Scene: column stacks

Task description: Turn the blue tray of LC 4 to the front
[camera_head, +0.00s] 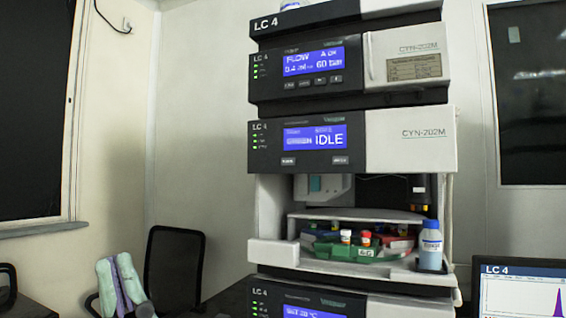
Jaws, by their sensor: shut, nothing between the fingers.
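The stack marked LC 4 (264,23) stands at centre right. Its sampler compartment is open, below the module whose screen (315,137) reads IDLE. Inside, a round carrier holds coloured trays. A green tray (330,249) faces the front, with a small pale label and a few vials with red and white caps. A red tray (402,246) sits behind it to the right.
A blue-white bottle (430,246) stands at the right front of the compartment, near the trays. A monitor (522,290) labelled LC 4 is at lower right. A dark chair (174,268) stands left of the stack. The compartment front is open.

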